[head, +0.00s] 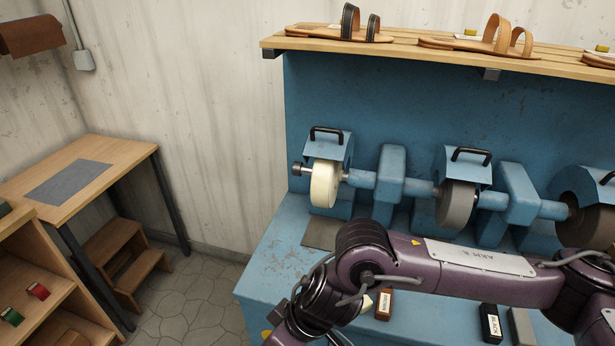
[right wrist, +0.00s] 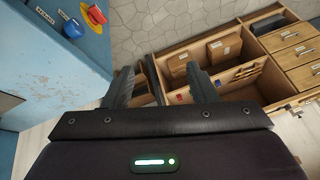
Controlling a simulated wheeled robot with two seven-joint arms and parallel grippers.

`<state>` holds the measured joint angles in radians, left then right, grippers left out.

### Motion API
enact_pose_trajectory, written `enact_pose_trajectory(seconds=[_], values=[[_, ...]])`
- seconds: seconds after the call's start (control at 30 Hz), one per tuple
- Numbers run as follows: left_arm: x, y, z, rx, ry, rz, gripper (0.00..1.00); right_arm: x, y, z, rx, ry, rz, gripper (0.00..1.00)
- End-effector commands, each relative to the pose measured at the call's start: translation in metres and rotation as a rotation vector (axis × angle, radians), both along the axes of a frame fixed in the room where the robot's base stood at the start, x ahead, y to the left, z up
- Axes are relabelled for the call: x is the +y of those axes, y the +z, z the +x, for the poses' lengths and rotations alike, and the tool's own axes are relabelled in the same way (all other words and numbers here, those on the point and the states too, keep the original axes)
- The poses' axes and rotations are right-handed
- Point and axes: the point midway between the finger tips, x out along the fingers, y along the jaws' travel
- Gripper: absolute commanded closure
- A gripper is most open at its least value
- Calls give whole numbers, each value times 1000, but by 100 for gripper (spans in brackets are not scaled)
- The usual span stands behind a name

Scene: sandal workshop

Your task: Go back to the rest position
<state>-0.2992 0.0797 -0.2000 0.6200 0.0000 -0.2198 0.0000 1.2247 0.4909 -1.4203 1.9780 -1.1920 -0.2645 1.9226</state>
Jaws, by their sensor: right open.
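My right arm reaches in from the right in the head view and bends down at the left, in front of the blue grinding machine (head: 300,270). Its gripper is below the picture there. In the right wrist view my right gripper (right wrist: 160,68) has its two dark fingers apart, and no held object shows between them. It hangs above the floor, with the blue machine on the left and a wooden cabinet (right wrist: 225,90) beyond the fingers. My left gripper is in neither view.
A cream wheel (head: 325,184) and a grey wheel (head: 457,206) sit on the machine. Sandals lie on the wooden shelf (head: 400,48) above. A small table (head: 110,155) and step stool (head: 125,250) stand left. Tiled floor (head: 190,295) is clear between. The wrist view shows red and blue knobs (right wrist: 73,28).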

Motion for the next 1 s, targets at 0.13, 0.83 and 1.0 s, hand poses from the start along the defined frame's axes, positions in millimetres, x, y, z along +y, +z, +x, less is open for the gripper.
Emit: enact_pose_trajectory(seconds=[0.13, 0.83, 1.0], values=[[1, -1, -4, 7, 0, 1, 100, 62, 25, -24, -102, 83, 235, 48], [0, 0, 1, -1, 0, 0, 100, -91, 49, 54, -400, -694, 194, 48], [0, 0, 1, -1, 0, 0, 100, -162, 3, 23, -272, -795, -11, 48]])
